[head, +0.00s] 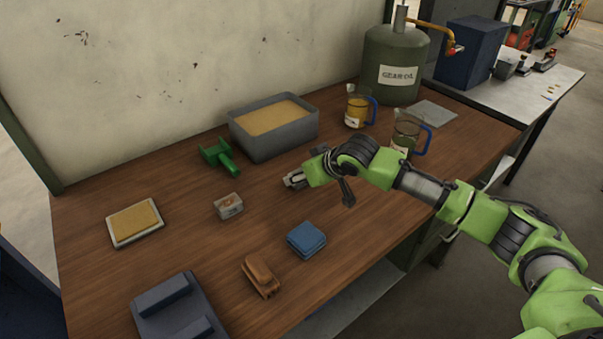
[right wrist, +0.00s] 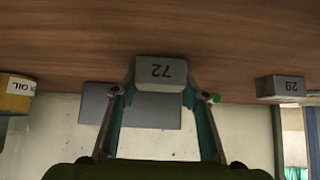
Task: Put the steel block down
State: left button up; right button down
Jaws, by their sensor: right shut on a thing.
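My right gripper (head: 297,179) reaches in from the right, low over the middle of the wooden table. In the right wrist view the gripper (right wrist: 160,93) is shut on a grey steel block (right wrist: 161,71), with a finger on each side. The block's face has the number 72, upside down in that view. In the head view the block is small and mostly hidden by the gripper. I cannot tell whether it touches the table. My left gripper is not in view.
Another small grey block (head: 228,206) stands to the left. A sand-filled grey tray (head: 272,147), a green scoop (head: 219,156) and two jugs (head: 357,107) (head: 407,132) are behind. Blue pads (head: 306,240) and a brown object (head: 261,276) lie in front. Bare table separates them.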

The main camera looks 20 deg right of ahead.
jog(key=shift+r, duration=0.1)
jog(key=c, duration=1.2)
grip_release()
jog(key=shift+s, duration=0.1)
jog(key=v, duration=1.2)
jog(key=shift+b, duration=0.35)
